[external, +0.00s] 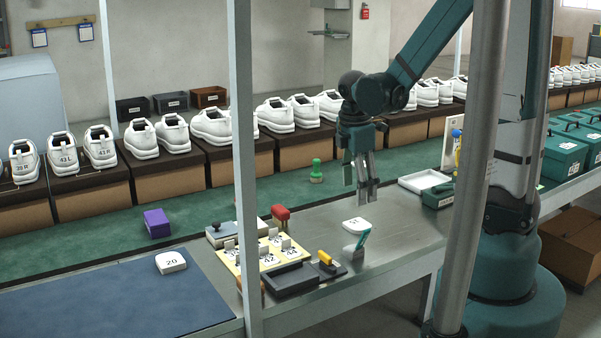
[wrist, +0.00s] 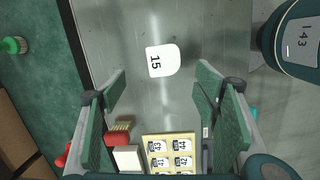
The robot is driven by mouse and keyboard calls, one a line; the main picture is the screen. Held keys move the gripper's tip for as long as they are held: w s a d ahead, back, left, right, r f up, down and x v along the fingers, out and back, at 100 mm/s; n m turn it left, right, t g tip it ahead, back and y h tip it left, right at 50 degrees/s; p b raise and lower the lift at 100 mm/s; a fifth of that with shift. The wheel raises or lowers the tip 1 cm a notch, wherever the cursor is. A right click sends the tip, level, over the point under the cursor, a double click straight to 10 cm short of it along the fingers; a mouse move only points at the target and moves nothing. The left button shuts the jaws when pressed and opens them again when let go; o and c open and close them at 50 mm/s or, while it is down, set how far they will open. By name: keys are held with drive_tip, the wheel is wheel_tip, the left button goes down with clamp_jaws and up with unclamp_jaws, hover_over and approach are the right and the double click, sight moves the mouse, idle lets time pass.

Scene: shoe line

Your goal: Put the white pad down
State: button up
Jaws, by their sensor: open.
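A white pad (external: 355,225) lies flat on the steel bench. In the wrist view this white pad (wrist: 162,61) shows the number 15. My gripper (external: 367,192) hangs above the bench near the pad, fingers pointing down, open with nothing between them. In the wrist view the two fingers of my gripper (wrist: 160,86) are spread apart, with the pad lying beyond their tips and apart from them. A second white pad (external: 171,262) marked 20 lies on the blue mat (external: 120,300) at the lower left.
A yellow card board (external: 262,258), a dark tray (external: 291,280) and a red brush (external: 281,214) stand left of the pad. A teal-handled tool (external: 362,240) stands beside the pad. A white tray (external: 424,181) lies behind to the right. Shoes on boxes line the back.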

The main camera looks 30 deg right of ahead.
sight(358, 224)
drive_tip(key=shift+f+n+g, duration=0.4)
drive_tip(key=shift+f+n, duration=0.5)
drive_tip(key=shift+f, duration=0.6)
drive_tip(key=shift+f, duration=0.1)
drive_tip(key=shift+d+f+b, duration=0.1)
drive_tip(key=shift+f+b, duration=0.35)
drive_tip(key=shift+f, duration=0.75)
drive_tip(key=shift+f, duration=0.1)
drive_tip(key=shift+d+f+b, duration=0.2)
drive_tip(key=shift+f+b, duration=0.35)
drive_tip(key=shift+f, duration=0.7)
drive_tip(key=shift+d+f+b, duration=0.15)
drive_tip(key=shift+f+b, duration=0.35)
drive_tip(key=shift+f, duration=0.7)
drive_tip(key=c, duration=1)
drive_tip(key=shift+c, duration=0.2)
